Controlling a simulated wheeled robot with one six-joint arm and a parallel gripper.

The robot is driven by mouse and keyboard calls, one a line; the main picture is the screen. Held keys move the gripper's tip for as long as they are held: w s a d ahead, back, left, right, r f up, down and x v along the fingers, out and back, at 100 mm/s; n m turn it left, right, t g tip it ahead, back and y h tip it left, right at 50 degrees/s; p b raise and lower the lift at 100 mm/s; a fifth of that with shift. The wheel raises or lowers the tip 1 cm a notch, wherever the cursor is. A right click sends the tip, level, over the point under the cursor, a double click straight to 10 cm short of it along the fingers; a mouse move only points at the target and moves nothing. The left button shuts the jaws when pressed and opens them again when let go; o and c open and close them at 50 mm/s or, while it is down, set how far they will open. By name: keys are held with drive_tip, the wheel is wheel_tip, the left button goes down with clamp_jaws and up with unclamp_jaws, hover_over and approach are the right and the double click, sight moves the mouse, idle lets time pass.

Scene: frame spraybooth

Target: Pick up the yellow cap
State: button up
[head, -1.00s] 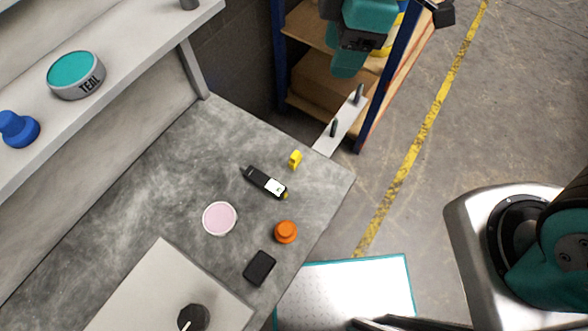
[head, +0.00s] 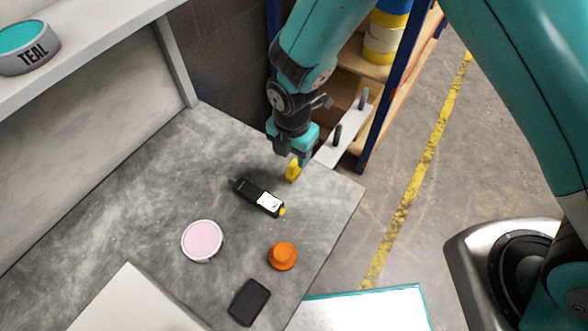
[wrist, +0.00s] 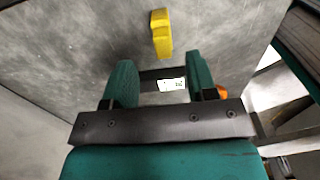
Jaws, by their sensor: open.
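The yellow cap (head: 292,170) stands on the grey worktop (head: 150,190) near its far right corner. In the wrist view the yellow cap (wrist: 161,33) is just beyond the fingertips, toward the top of the picture. My gripper (head: 297,160) is above and close to the cap in the head view, and partly overlaps it. In the wrist view my gripper (wrist: 160,75) has its two teal fingers apart, with nothing held between them. Whether a finger touches the cap cannot be told.
A black device (head: 257,197) with a white label lies close to the cap. An orange knob (head: 282,256), a pink-topped round tin (head: 202,241) and a black block (head: 249,302) are nearer. A grey bracket with pegs (head: 343,138) juts beside the corner.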

sight(294, 164)
wheel_tip(294, 164, down, 7)
drive_tip(key=shift+s+d+b, duration=0.1)
drive_tip(key=shift+b, duration=0.25)
clamp_jaws()
